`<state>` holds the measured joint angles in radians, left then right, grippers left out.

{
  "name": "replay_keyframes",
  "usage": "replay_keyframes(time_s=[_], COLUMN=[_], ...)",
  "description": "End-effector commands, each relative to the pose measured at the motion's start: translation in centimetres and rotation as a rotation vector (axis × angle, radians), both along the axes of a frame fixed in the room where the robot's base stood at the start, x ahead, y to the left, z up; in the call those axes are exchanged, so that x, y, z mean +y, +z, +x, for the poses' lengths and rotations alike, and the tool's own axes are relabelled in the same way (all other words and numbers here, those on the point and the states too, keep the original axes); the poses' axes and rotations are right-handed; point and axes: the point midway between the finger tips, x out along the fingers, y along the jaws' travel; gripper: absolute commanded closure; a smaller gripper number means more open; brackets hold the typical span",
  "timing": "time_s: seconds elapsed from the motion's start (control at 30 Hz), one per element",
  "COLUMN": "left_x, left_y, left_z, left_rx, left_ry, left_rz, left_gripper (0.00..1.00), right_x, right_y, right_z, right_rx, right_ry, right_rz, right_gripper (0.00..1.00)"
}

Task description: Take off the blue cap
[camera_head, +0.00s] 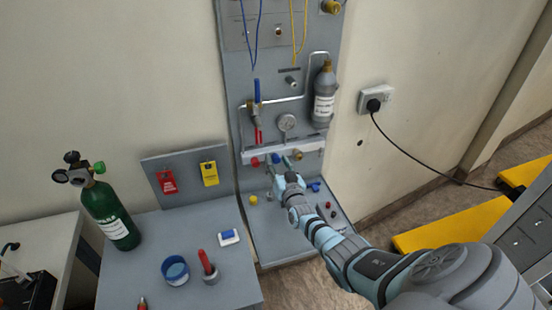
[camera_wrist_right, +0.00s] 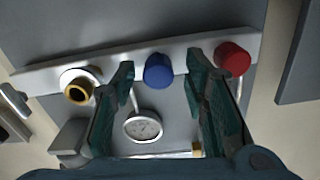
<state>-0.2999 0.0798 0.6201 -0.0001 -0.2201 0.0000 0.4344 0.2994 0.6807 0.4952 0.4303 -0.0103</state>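The blue cap (camera_head: 276,158) sits on the grey rail of the upright panel, between a red cap (camera_head: 255,162) and a brass fitting (camera_head: 298,155). In the right wrist view the blue cap (camera_wrist_right: 158,70) shows between my finger tips. My right gripper (camera_head: 279,168) is open in front of the cap. In the wrist view its two fingers (camera_wrist_right: 160,77) stand on either side of the cap with visible gaps. The red cap (camera_wrist_right: 233,58) lies beyond the right finger, and the brass fitting (camera_wrist_right: 78,88) beyond the left finger. My left gripper is not in view.
The panel carries a gauge (camera_head: 286,122), a red-handled valve and a grey bottle (camera_head: 324,95). A lower shelf holds a blue piece (camera_head: 315,186) and small parts.

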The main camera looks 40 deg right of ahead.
Motion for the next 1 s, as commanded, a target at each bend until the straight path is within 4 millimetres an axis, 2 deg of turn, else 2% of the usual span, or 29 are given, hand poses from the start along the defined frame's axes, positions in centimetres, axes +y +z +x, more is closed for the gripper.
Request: replay_keyframes(time_s=[0.13, 0.37, 0.53, 0.77, 0.9, 1.0], left_x=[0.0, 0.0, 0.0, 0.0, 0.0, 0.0], left_y=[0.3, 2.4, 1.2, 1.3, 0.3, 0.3], left_z=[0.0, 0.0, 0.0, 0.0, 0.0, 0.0], left_rx=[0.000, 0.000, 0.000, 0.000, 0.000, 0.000], left_ry=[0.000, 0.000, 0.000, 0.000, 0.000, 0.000], left_rz=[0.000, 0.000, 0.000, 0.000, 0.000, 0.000], left_gripper=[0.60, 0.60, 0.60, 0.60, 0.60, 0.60], right_x=[0.0, 0.7, 0.8, 0.8, 0.8, 0.8], right_y=[0.0, 0.3, -0.2, -0.1, -0.3, -0.1], right_z=[-0.2, -2.2, -2.3, -2.3, -2.3, -2.3], right_rx=[0.002, 0.001, -0.092, -0.101, -0.179, -0.199], right_ry=[0.000, 0.000, 0.002, 0.001, 0.002, 0.001], right_rz=[0.001, 0.004, 0.267, 0.294, 0.516, 0.574], right_gripper=[0.59, 0.59, 0.59, 0.59, 0.59, 0.59])
